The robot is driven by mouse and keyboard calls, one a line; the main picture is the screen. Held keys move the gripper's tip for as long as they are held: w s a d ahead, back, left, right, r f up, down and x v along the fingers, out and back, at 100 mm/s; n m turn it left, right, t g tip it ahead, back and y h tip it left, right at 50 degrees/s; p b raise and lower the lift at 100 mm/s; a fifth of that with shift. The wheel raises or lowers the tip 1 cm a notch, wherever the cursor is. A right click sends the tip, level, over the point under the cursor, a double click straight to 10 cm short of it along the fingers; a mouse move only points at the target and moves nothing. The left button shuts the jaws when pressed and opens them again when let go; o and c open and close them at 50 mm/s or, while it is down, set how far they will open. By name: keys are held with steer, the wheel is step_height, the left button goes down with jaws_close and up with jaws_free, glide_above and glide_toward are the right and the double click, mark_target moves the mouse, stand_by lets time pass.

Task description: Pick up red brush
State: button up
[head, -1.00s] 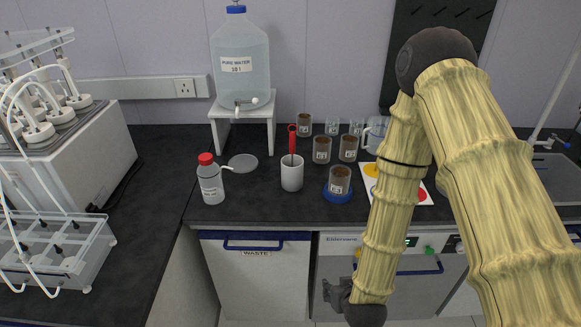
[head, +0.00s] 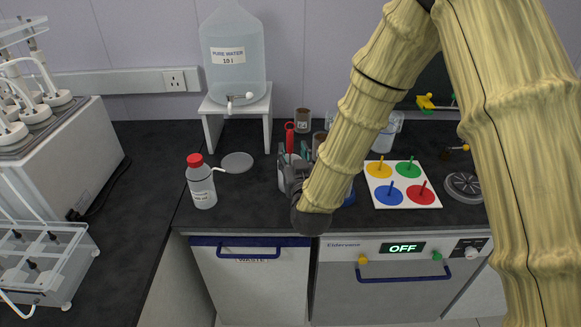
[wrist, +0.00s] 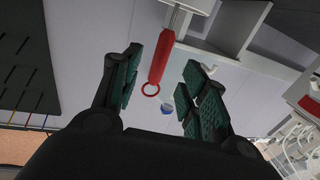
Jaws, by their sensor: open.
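The red brush (head: 289,138) stands upright in a white cup (head: 283,181) on the dark bench, its ringed handle end up. My gripper (head: 292,158) is at the cup's rim and handle, hiding much of both. In the wrist view the red brush (wrist: 161,57) shows between the two green-padded fingers of my gripper (wrist: 162,72). The fingers are open, one on each side of the handle, with gaps visible. I cannot tell how deep the handle sits between them.
A bottle with a red cap (head: 201,182) stands left of the cup. A water tank (head: 233,62) on a white stand (head: 268,108) is behind. Brown jars (head: 302,121) stand close behind the gripper. A colored-dot board (head: 402,197) lies to the right.

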mark_target(290, 145)
steer(key=shift+w+a+f+p, duration=0.15)
steer(key=shift+w+p, duration=0.25)
steer(key=shift+w, duration=0.65)
steer(key=shift+w+a+p, duration=0.15)
steer(key=shift+w+p, duration=0.25)
steer(key=shift+w, duration=0.6)
steer(key=shift+w+a+f+p, duration=0.15)
steer(key=shift+w+p, duration=0.25)
steer(key=shift+w, duration=0.65)
steer(key=shift+r, duration=0.1)
jaws_close()
